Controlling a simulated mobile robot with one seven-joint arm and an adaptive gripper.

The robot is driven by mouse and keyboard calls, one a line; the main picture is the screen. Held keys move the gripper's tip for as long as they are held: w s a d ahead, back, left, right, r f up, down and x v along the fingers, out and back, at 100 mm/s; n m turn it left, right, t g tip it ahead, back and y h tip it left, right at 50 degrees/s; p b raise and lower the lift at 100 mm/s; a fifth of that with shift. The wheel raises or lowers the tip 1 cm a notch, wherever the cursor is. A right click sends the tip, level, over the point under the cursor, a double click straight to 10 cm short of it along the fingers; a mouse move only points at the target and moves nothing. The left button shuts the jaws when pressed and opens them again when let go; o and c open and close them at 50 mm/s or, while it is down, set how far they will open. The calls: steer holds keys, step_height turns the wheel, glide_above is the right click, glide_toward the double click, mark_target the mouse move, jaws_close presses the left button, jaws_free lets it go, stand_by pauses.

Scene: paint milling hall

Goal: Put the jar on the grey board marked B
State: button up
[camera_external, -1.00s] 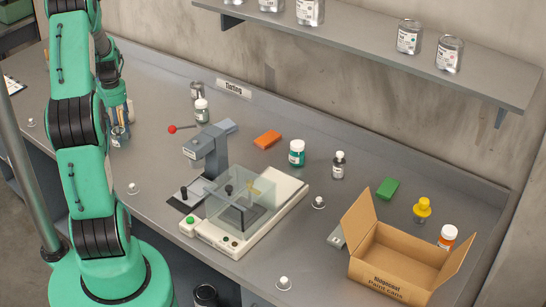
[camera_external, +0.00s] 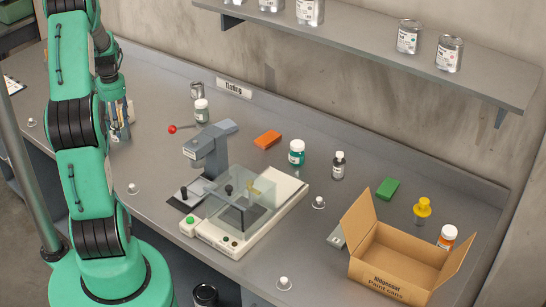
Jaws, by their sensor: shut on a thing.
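My gripper (camera_external: 117,112) is at the left of the bench, partly behind my own arm. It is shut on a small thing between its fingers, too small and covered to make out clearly.
A balance with a clear shield (camera_external: 240,205) and a grey stand with a red-knobbed lever (camera_external: 208,150) fill the middle. An open carton (camera_external: 400,262) is at the right. A shelf (camera_external: 400,55) overhangs the back.

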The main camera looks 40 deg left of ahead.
step_height(320, 180, up, 16)
steer(key=w+d+m+p, duration=0.1)
steer(key=w+d, duration=0.5)
steer(key=d, duration=0.3)
steer(key=w+d, duration=0.5)
steer(key=d, duration=0.4)
steer(key=w+d+m+p, duration=0.1)
steer(key=w+d, duration=0.1)
steer(key=d, duration=1)
steer(key=w+d+m, duration=0.1)
steer(key=w+d, duration=0.1)
steer(key=d, duration=1)
steer(key=s+d+m+p, duration=0.1)
steer(key=s+d, duration=0.3)
steer(key=d, duration=0.6)
steer(key=s+d, duration=0.3)
steer(key=d, duration=0.7)
steer(key=s+d+m+p, duration=0.1)
steer(key=s+d, duration=0.3)
steer(key=d, duration=0.6)
step_height(320, 180, down, 21)
steer(key=shift+s+d, duration=0.2)
steer(key=shift+d, duration=0.2)
